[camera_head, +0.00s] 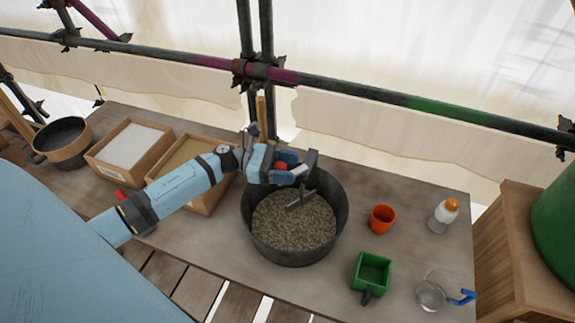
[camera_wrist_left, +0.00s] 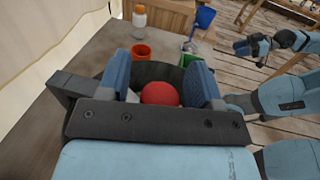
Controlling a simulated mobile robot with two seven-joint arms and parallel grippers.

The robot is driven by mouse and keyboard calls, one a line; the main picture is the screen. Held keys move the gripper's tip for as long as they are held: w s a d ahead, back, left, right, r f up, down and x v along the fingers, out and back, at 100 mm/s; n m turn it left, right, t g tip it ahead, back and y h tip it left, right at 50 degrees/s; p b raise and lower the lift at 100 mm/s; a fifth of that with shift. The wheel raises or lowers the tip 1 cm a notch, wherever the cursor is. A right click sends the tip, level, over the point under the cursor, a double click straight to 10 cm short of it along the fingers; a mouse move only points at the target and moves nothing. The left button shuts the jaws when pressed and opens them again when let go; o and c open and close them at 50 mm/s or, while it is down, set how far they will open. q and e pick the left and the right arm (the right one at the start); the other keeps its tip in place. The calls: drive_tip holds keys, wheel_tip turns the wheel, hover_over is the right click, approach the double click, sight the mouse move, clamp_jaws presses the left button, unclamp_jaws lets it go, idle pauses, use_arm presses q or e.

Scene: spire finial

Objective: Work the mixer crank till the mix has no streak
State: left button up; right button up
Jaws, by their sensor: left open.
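A dark round mixer tub (camera_head: 246,216) stands on the table, holding a speckled grey-beige mix (camera_head: 295,225). A grey metal paddle (camera_head: 300,203) dips into the mix. The red crank knob (camera_head: 281,166) is at the tub's back rim; the wrist view shows it as a red ball (camera_wrist_left: 160,94). My left gripper (camera_head: 284,165) is open with its fingers on either side of the knob; I cannot tell whether either touches it. The gripper hides the crank's arm and part of the back rim. My right gripper (camera_wrist_left: 250,46) shows small in the left wrist view.
A bucket (camera_head: 62,142), a box of white powder (camera_head: 130,148) and a box of tan material (camera_head: 196,152) stand left. An orange cup (camera_head: 382,219), white bottle (camera_head: 444,214), green scoop (camera_head: 372,271) and clear jug (camera_head: 433,292) stand right. Scaffold poles (camera_head: 330,83) cross behind.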

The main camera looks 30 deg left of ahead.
use_arm(q)
clamp_jaws()
drive_tip(key=shift+d, duration=0.1)
